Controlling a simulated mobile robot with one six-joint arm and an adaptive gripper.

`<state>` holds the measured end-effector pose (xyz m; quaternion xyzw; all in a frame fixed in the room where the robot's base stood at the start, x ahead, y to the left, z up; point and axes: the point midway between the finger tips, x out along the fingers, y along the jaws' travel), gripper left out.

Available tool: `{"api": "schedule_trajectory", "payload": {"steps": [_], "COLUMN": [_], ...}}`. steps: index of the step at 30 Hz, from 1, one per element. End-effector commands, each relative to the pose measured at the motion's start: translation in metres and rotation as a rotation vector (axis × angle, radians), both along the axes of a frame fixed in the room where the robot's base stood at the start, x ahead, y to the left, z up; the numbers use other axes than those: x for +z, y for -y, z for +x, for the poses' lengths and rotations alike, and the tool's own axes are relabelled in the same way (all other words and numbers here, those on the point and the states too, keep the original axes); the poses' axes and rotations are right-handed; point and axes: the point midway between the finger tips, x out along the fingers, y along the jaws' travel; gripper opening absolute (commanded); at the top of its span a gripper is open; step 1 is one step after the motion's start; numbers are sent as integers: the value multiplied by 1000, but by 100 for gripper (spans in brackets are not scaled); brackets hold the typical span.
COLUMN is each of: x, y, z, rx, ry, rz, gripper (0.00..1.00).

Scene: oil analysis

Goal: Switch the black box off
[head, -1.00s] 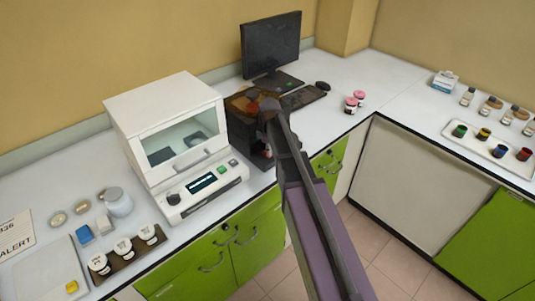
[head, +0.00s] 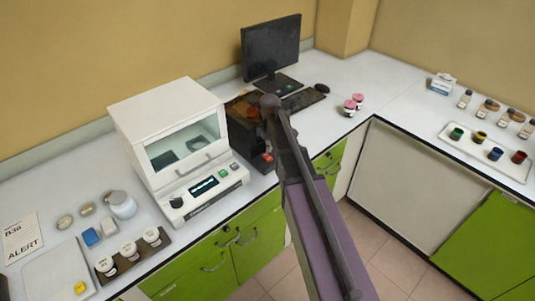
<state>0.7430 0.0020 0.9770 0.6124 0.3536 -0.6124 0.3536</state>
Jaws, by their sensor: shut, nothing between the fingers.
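The black box (head: 240,137) stands on the white counter between the white oven-like instrument and the monitor. Its top shows brown and orange parts, partly behind my arm. A red switch (head: 267,157) shows low on its front, just left of my arm. I cannot tell the switch's position. My arm reaches up from the bottom edge and ends in a rounded joint over the box's right side. My gripper's fingers are not visible; the arm or the box hides them, so their contact with the switch cannot be seen.
The white instrument (head: 170,130) stands close at left, with a panel of buttons. A monitor (head: 270,47), keyboard (head: 303,98) and pink-capped jars (head: 352,104) are behind and right. A tray (head: 470,152) of coloured jars lies far right. Green cabinets (head: 220,262) are below.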

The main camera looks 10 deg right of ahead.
Motion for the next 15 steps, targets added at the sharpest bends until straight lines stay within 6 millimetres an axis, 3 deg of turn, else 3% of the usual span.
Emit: {"api": "schedule_trajectory", "payload": {"steps": [15], "x": [30], "y": [0], "z": [0], "rx": [0], "ry": [0], "rz": [0], "gripper": [0]}}
